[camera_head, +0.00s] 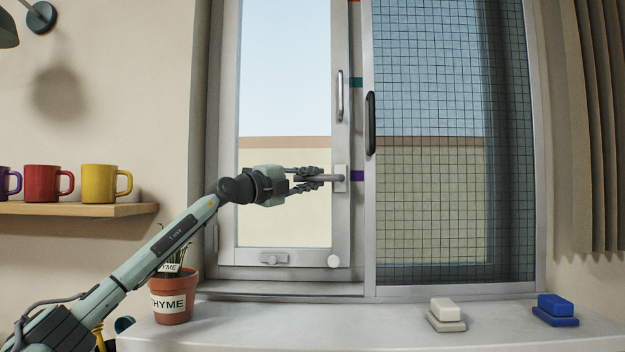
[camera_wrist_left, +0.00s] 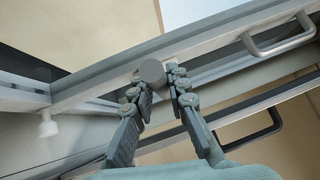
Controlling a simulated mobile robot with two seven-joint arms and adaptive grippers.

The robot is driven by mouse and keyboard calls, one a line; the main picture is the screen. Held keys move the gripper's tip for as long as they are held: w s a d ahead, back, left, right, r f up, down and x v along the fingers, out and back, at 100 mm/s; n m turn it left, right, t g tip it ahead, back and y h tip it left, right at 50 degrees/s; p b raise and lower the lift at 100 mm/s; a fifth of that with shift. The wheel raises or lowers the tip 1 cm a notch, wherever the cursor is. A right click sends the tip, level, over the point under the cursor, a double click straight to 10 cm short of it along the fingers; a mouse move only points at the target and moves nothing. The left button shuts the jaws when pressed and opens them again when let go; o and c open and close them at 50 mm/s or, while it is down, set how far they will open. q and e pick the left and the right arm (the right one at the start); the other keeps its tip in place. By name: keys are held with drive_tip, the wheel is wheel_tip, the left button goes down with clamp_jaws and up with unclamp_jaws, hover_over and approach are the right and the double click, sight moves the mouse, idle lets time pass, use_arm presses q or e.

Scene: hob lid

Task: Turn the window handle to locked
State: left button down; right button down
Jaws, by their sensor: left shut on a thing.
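The window handle (camera_head: 339,180) is a grey lever on a pale plate on the right stile of the left window sash (camera_head: 341,120). Its lever lies about level, pointing left. My left gripper (camera_head: 316,178) reaches in from the left and is shut on the lever. In the left wrist view the handle's round grey end (camera_wrist_left: 152,72) shows between the fingertips of my left gripper (camera_wrist_left: 160,78). The fingers hide part of the lever. My right gripper is in neither view.
A grey pull bar (camera_head: 339,95) sits above the handle, and a black pull (camera_head: 371,123) is on the mesh screen (camera_head: 440,150). A thyme pot (camera_head: 173,297) stands on the sill below my left arm. White (camera_head: 446,313) and blue (camera_head: 555,309) blocks lie right.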

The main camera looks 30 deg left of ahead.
use_arm(q)
drive_tip(key=shift+f, duration=0.1)
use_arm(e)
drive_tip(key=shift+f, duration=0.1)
use_arm(q)
drive_tip(key=shift+f+b, duration=0.2)
drive_tip(key=shift+b, duration=0.1)
drive_tip(key=shift+d+f+n+t+b, duration=0.1)
drive_tip(key=shift+f+n+t+b, duration=0.55)
drive_tip(key=shift+n, duration=0.25)
drive_tip(key=shift+w+r+n+t, duration=0.1)
drive_tip(key=shift+n+t, duration=0.2)
drive_tip(key=shift+t, duration=0.05)
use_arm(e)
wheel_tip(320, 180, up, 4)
use_arm(q)
drive_tip(key=shift+d+p, duration=0.1)
drive_tip(key=shift+p, duration=0.35)
drive_tip(key=n+t+y+p, duration=0.1)
drive_tip(key=p, duration=0.1)
drive_tip(key=f+n+t+y+p, duration=0.1)
drive_tip(key=n+p, duration=0.1)
drive_tip(key=shift+w+d+f, duration=0.15)
drive_tip(key=shift+d+f, duration=0.05)
drive_tip(key=shift+f, duration=0.1)
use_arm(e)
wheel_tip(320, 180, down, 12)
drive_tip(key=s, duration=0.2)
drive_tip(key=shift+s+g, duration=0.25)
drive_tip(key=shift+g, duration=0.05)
